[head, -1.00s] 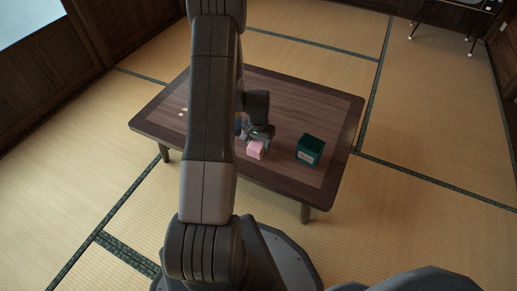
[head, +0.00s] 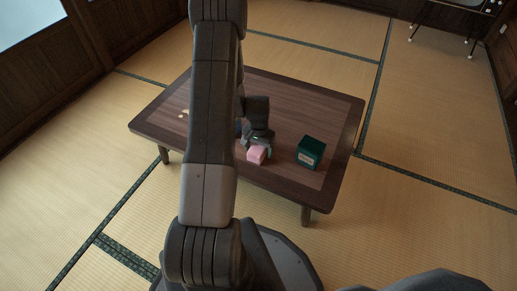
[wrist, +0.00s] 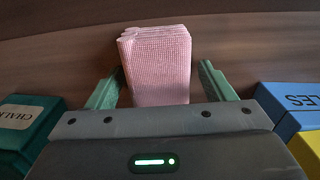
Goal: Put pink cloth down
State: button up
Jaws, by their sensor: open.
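The pink cloth (head: 257,154) is a small folded block on the low dark wooden table (head: 290,93). In the wrist view the cloth (wrist: 158,65) stands between the two green fingers of my gripper (wrist: 155,85), with a gap beside each finger. My gripper (head: 258,144) is open, low over the table at the cloth. The cloth appears to rest on the table top; its lower edge is hidden behind the gripper body in the wrist view.
A blue and yellow box (wrist: 295,105) is on the other side. Small pale items (head: 183,113) lie at the table's left. The far right table top is clear.

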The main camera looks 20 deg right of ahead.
aim_at(259, 147)
notch_tip(259, 147, up, 12)
jog(key=p, duration=0.4)
notch_tip(259, 147, down, 13)
jog(key=b, duration=0.5)
jog(key=shift+r, duration=0.1)
notch_tip(259, 147, up, 3)
jog(key=shift+r+p, duration=0.1)
jog(key=shift+p, duration=0.75)
jog(key=shift+r, duration=0.65)
